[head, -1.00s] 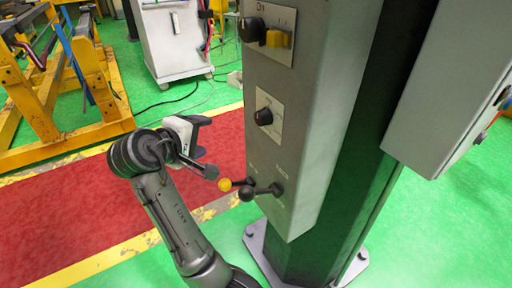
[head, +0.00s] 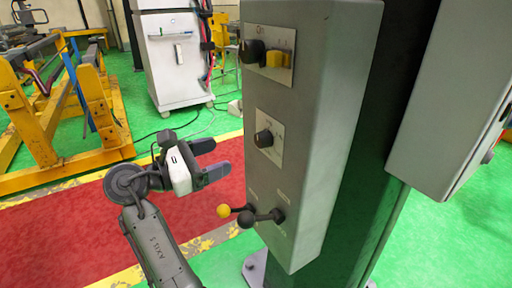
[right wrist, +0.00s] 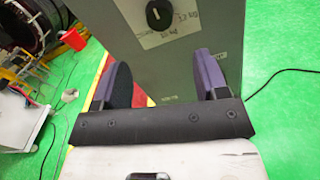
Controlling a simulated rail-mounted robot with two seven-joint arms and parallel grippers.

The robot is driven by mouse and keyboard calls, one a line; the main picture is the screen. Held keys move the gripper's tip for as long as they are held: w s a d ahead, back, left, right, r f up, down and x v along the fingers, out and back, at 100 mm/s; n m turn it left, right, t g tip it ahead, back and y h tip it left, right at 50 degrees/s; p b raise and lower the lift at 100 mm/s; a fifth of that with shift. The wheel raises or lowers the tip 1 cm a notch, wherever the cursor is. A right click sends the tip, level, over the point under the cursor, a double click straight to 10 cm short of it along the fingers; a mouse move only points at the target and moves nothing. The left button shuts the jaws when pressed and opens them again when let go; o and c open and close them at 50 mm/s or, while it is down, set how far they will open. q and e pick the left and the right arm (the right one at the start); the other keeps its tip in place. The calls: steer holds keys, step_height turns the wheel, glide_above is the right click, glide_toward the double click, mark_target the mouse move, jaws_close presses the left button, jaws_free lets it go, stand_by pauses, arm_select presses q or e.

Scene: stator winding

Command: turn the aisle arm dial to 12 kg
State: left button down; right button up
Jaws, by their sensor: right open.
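The control box (head: 310,130) is a grey metal housing on a dark column. On its front face are a black knob with a yellow part at the top, a black dial (head: 264,138) on a white plate in the middle, and levers with a yellow and a black ball at the bottom. My right gripper (head: 212,160) is open and empty, left of the box and apart from it. In the right wrist view the dial (right wrist: 158,15) shows beyond the fingers, at the top, with handwritten-looking kg marks on its plate. My left gripper is not in view.
The ball levers (head: 247,218) stick out from the lower box, close to my right gripper. A second grey cabinet (head: 450,100) stands at the right. A yellow frame (head: 95,100) and a white cabinet (head: 175,55) stand behind. The red floor lane is clear.

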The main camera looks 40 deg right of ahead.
mark_target(258, 143)
steer(key=d+b, duration=0.1)
steer(key=d, duration=0.2)
steer(key=s+d+b, duration=0.1)
steer(key=d, duration=0.1)
steer(key=d+b, duration=0.1)
steer(key=d, duration=0.2)
steer(key=shift+s+d+f+b, duration=0.15)
steer(key=shift+s+d+b, duration=0.05)
steer(key=shift+d+b, duration=0.15)
steer(key=shift+s+d+b, duration=0.15)
steer(key=shift+d+b, duration=0.15)
steer(key=shift+d, duration=0.5)
